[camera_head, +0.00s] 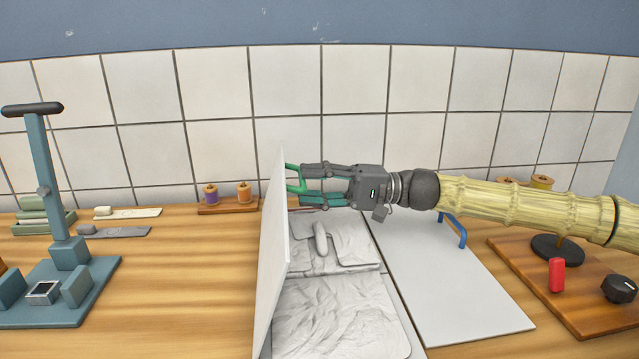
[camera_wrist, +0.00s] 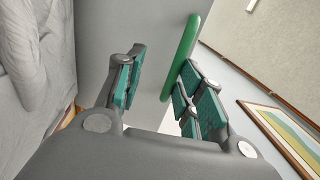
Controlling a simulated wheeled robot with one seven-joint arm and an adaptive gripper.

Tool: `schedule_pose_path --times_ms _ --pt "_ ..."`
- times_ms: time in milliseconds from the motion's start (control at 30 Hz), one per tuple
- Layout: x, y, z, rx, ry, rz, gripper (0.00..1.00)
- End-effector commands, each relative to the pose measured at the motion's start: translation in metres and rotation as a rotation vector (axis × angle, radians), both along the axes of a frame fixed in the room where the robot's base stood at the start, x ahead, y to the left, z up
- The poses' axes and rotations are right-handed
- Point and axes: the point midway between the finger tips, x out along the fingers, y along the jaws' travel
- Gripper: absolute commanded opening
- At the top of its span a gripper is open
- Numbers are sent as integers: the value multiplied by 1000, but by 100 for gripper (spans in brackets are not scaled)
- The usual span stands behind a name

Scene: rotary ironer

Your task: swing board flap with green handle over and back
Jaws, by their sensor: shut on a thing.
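The white board flap (camera_head: 272,265) stands nearly upright, edge-on to the head view, with its hinge side down at the table. Its green handle (camera_head: 291,177) is on the right face near the top back. My gripper (camera_head: 305,184) reaches in from the right and is shut on the green handle. In the wrist view the handle (camera_wrist: 181,57) lies against the right-hand finger pads, and the flap's grey face (camera_wrist: 125,22) is behind my gripper (camera_wrist: 162,82). A rumpled white garment (camera_head: 335,310) lies flat on the board right of the flap.
A flat white panel with a blue handle (camera_head: 455,230) lies to the right. Beyond it is a wooden base with a red lever (camera_head: 556,275) and a black knob (camera_head: 619,288). A teal press stand (camera_head: 60,240) is at the left.

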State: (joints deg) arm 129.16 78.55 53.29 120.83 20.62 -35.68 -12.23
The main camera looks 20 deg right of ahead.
Motion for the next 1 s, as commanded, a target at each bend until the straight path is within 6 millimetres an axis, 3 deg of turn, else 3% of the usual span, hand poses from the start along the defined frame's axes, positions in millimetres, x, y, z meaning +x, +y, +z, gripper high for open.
schedule_pose_path --times_ms 767,1000 --pt "1 -11 2 11 -3 -4 32" --pt "1 -11 22 11 -7 -4 32"
